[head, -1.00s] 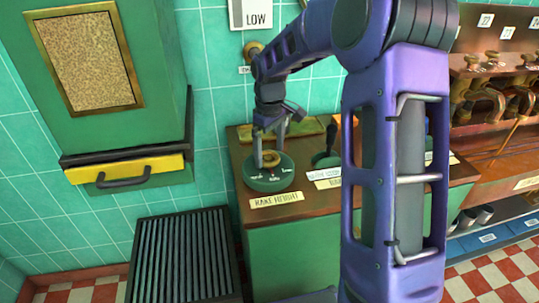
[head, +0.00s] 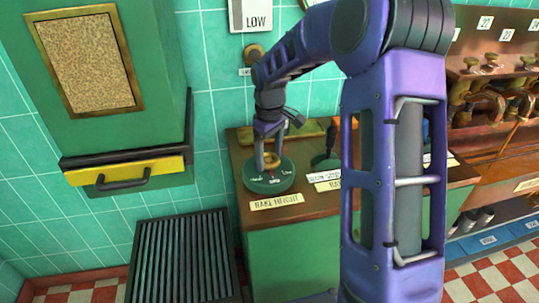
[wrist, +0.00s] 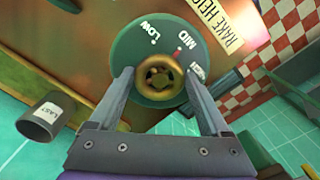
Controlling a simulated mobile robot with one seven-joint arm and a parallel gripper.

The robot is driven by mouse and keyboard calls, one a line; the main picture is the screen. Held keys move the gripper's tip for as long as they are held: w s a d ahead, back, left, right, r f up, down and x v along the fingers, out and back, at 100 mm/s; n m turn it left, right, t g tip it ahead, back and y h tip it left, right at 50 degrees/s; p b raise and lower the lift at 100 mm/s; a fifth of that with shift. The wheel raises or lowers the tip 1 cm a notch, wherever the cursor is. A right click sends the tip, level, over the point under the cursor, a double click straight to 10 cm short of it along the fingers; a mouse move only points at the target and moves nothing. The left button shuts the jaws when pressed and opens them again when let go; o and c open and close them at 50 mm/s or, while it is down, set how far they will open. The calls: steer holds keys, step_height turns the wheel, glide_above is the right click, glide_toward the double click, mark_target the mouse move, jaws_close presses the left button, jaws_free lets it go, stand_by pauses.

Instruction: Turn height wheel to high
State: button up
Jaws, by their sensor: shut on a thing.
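The height wheel is a brass knob (wrist: 158,77) on a round green dial marked LOW, MID and HIGH (wrist: 140,50); in the head view the dial (head: 269,183) sits on the brown counter above a RAKE HEIGHT label (head: 277,201). My gripper (wrist: 159,78) points down over the dial, with one finger on each side of the knob, shut on it. In the head view my gripper (head: 270,162) stands upright at the knob. The HIGH lettering is partly hidden by a finger.
A black lever (head: 326,160) with labels stands right of the dial. A LOW sign (head: 255,14) hangs on the tiled wall. A slatted dark grate (head: 185,262) lies low at left, below a green cabinet with a yellow drawer (head: 165,165). A cup (wrist: 42,120) shows in the wrist view.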

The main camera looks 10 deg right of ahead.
mark_target(268, 159)
steer(key=m+p, duration=0.1)
steer(key=m, duration=0.3)
steer(key=shift+a+r+m, duration=0.1)
steer(key=shift+m, duration=0.3)
steer(key=shift+a+m+p, duration=0.1)
steer(key=shift+m+p, duration=0.35)
steer(key=shift+m, duration=2.05)
steer(key=o, duration=1.2)
step_height(268, 159, up, 17)
steer(key=p, duration=0.2)
steer(key=shift+r, duration=0.2)
